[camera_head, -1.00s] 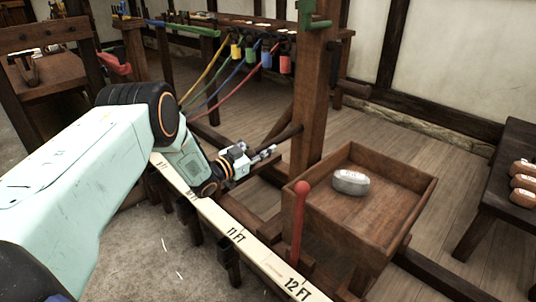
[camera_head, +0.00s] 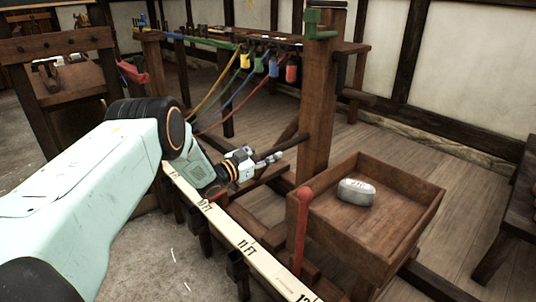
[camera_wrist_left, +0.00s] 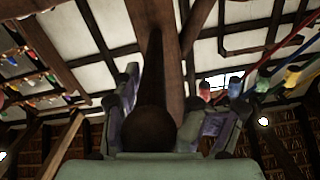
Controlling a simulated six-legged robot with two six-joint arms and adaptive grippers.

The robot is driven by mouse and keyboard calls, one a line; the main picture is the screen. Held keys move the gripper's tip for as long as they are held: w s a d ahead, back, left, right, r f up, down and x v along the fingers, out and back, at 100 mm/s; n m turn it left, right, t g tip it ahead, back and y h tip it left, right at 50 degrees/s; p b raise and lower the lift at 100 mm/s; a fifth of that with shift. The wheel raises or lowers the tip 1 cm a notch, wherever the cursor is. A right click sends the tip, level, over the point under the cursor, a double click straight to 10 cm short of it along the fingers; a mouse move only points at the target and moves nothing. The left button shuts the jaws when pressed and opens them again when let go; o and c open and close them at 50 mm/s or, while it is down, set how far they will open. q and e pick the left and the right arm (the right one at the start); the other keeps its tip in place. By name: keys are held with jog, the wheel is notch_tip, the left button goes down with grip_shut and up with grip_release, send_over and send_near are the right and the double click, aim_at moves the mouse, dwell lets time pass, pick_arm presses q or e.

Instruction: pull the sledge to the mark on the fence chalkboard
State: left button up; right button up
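The sledge is a dark wooden frame with a tall post (camera_head: 318,100), a shallow tray (camera_head: 405,235) and a round bar (camera_head: 291,143) sticking out of the post. A grey weight (camera_head: 356,192) lies in the tray. A red ball-topped rod (camera_head: 303,225) stands beside the ruled strip (camera_head: 228,228), close to 12. My left gripper (camera_head: 270,157) is at the bar's outer end. In the left wrist view the round bar end (camera_wrist_left: 150,130) sits between the spread fingers (camera_wrist_left: 160,100); I cannot tell whether they touch it. My right gripper is out of view, as are the chalkboard marks.
Coloured ropes run from the left to hanging bobbins (camera_head: 291,68) at the back bench. A wooden rack (camera_head: 60,50) stands at the left, and a dark bench (camera_head: 515,200) stands at the right edge. Plank floor (camera_head: 380,140) lies open behind the tray.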

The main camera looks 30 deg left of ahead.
pick_arm(q)
jog(key=shift+o, duration=0.4)
jog(key=shift+s+a, duration=0.1)
jog(key=shift+s, duration=0.1)
jog(key=v, duration=1.1)
jog(key=shift+s, duration=0.25)
jog(key=shift+a, duration=0.1)
